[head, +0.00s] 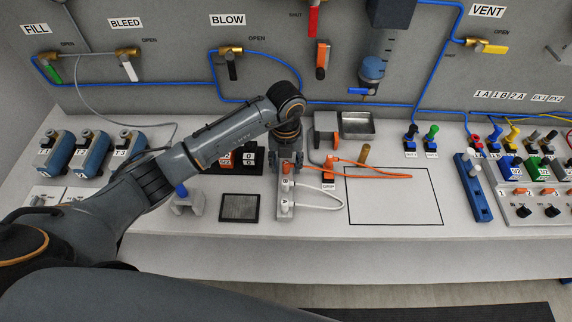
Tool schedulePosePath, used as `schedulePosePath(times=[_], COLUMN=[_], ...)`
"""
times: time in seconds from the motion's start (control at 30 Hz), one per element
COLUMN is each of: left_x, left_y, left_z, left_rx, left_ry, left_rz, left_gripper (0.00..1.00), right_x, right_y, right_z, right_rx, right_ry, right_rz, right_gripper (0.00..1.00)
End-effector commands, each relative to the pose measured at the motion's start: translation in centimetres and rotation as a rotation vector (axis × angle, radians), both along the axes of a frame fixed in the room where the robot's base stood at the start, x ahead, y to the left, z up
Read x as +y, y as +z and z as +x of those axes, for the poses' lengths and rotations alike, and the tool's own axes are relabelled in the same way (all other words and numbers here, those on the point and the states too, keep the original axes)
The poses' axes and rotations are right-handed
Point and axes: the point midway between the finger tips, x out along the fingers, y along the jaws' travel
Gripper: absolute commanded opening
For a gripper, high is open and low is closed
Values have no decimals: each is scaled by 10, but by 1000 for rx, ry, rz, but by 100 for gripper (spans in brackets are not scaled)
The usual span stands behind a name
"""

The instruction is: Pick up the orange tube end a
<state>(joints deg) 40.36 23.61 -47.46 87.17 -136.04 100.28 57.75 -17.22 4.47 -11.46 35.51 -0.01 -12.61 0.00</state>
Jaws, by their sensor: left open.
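The orange tube (385,166) lies in a loop on the bench, right of centre. My left gripper (287,156) points down at the back of a narrow grey block (286,205) with ports marked A and B. An orange fitting (287,169) shows at the block's top, just below the gripper. The fingers are small and partly hidden by my wrist. The left gripper is open, and no held object is visible. My right gripper is not in view.
A white tube (325,208) curves from the grey block. A black-outlined square (395,205) lies right of it. A dark mesh pad (240,207) and black display box are left. A metal tray (358,122) is behind. A blue bar (473,187) stands right.

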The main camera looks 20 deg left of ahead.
Motion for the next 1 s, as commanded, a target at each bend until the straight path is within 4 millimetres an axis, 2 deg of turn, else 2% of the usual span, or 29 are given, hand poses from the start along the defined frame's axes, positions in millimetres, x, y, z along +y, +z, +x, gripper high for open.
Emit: schedulePosePath(times=[0.07,0.3,0.77,0.97,1.0], left_x=[0,0,0,0,-6], left_y=[0,0,5,29,38], left_z=[0,0,1,2,-3], left_rx=[0,0,-2,-8,-6], left_ry=[0,0,0,-3,-5], left_rz=[0,-1,-1,-1,-2], left_gripper=[45,0,0,0,0], right_x=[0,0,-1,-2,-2], right_y=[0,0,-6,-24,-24], right_z=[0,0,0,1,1], right_rx=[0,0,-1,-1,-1], right_ry=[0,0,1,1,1], right_rz=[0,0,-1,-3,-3], right_gripper=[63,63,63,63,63])
